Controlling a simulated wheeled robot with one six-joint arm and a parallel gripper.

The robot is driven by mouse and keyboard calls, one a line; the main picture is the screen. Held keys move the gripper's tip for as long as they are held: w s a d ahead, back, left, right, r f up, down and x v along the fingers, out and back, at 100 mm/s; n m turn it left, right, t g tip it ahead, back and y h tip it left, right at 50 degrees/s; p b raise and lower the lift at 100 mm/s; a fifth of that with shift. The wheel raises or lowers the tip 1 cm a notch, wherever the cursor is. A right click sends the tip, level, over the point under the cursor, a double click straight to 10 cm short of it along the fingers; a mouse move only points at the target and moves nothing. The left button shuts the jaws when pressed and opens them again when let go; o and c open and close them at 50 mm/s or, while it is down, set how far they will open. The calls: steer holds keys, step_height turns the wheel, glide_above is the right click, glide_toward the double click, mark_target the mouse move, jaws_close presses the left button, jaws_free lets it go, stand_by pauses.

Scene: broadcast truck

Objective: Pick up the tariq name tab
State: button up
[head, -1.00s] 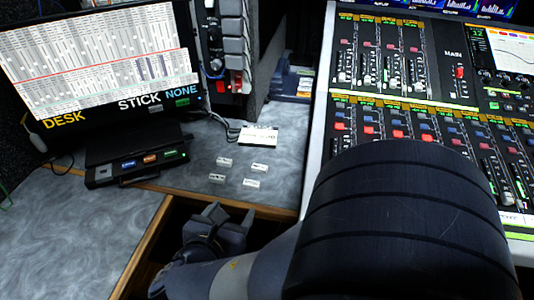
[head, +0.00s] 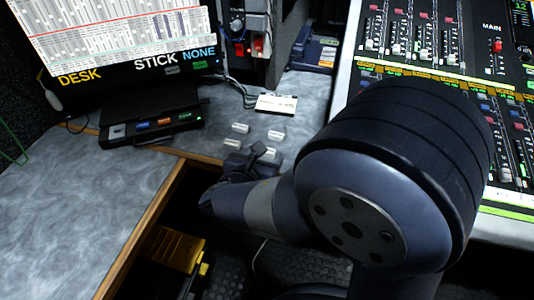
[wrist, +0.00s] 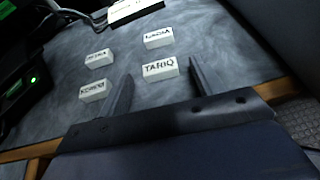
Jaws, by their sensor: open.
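The tariq name tab (wrist: 160,69) is a small white block with dark letters, lying on the grey desk in the wrist view. My gripper (wrist: 162,82) is open, and the tab lies ahead of it, between the lines of the two fingers. I cannot tell whether the fingertips reach beside it. In the head view my gripper (head: 250,160) is at the desk's front edge, near the tabs. Three other white tabs lie close by: one behind (wrist: 158,38), one at the left front (wrist: 92,91), and one at the left back (wrist: 98,58).
A larger white card (head: 277,104) lies behind the tabs, with cables beside it. A black box with lit buttons (head: 150,135) stands on the left. The mixing console (head: 350,110) rises on the right. The desk has a wooden front edge (head: 150,215).

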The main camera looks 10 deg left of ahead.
steer(key=shift+w+f, duration=0.1)
steer(key=shift+w, duration=0.1)
steer(key=shift+c, duration=0.4)
steer(key=c, duration=1)
steer(key=shift+o, duration=0.2)
